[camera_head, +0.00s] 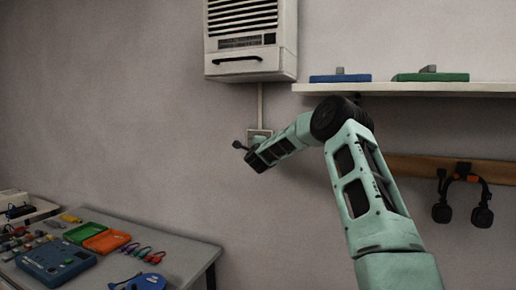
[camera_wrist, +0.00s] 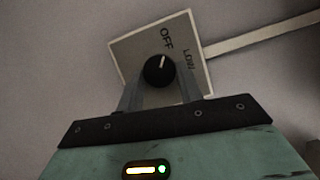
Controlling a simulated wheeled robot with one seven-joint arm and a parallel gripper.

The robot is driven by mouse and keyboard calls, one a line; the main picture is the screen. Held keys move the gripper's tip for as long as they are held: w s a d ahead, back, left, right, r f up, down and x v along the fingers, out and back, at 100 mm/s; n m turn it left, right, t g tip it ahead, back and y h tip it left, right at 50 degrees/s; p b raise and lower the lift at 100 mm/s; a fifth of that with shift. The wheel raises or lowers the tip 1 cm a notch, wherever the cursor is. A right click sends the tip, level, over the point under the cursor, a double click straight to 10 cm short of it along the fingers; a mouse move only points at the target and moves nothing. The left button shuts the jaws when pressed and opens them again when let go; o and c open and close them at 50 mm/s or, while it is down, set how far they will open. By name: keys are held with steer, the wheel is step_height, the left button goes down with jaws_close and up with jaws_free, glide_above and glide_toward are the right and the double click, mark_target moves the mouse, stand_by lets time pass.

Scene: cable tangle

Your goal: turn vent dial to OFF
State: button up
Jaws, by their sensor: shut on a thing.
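The vent dial (camera_wrist: 159,70) is a round black knob on a square plate (camera_wrist: 128,50) on the wall. Its white pointer line points up toward the word OFF; the word LOW is to the right of it. My gripper (camera_wrist: 157,86) is shut on the dial, with one finger at each side of it. In the camera_head view, my gripper (camera_head: 250,154) is at the wall plate (camera_head: 258,133), under the white vent unit (camera_head: 248,66). The dial itself is hidden there by my arm.
A shelf (camera_head: 450,89) with a blue and a green item is at upper right. Headphones (camera_head: 463,195) hang from a wooden rail (camera_head: 410,165) below it. A table (camera_head: 190,262) with trays, a blue box and cables is at lower left. A strip (camera_wrist: 260,36) runs from the plate.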

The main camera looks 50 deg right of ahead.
steer(key=shift+r+n, duration=0.2)
steer(key=shift+n, duration=0.4)
steer(key=o, duration=1)
steer(key=shift+f, duration=0.1)
steer(key=b+v, duration=0.2)
steer(key=v, duration=0.3)
steer(key=b+v, duration=0.2)
steer(key=v, duration=0.4)
steer(key=r+b+v, duration=0.1)
steer(key=b+v, duration=0.1)
steer(key=v, duration=0.4)
steer(key=shift+s+a+b, duration=0.15)
steer(key=shift+b, duration=0.15)
